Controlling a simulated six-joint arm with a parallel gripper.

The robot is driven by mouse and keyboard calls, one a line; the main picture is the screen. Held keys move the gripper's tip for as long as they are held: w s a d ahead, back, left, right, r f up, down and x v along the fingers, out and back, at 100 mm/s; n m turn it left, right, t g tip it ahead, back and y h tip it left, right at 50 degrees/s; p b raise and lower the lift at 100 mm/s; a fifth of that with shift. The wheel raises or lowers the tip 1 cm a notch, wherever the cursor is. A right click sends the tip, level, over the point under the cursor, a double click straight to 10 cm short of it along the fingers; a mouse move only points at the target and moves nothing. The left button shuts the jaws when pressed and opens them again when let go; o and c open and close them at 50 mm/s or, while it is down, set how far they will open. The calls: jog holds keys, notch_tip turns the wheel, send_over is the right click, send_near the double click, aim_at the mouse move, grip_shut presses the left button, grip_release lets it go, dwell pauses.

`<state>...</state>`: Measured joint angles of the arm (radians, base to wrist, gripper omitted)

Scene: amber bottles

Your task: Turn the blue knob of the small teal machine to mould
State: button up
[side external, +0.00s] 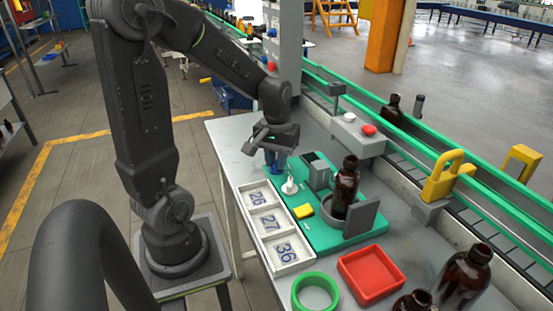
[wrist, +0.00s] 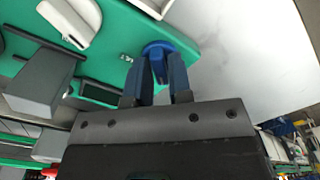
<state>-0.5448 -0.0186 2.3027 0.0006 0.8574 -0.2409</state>
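The small teal machine (side external: 318,236) lies on the grey table in the side external view. Its teal base also shows in the wrist view (wrist: 115,38). In the side external view my gripper (side external: 276,161) is low over the machine's far left end, and the knob is mostly hidden behind the fingers. The knob's pointer is not readable.
An amber bottle (side external: 345,187) stands on the machine in a grey holder. A white tray (side external: 244,192) with cards 26, 27 and 36 runs along its left side. A red tray (side external: 371,276), green ring (side external: 315,292) and more bottles are in front. A conveyor runs behind.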

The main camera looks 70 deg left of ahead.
grip_shut()
jog(key=shift+m, duration=0.4)
jog(key=m, duration=0.3)
jog(key=shift+m, duration=0.3)
jog(key=m, duration=0.4)
jog(key=shift+m, duration=0.3)
jog(key=shift+o, duration=2)
grip_release()
jog(key=shift+r, duration=0.15)
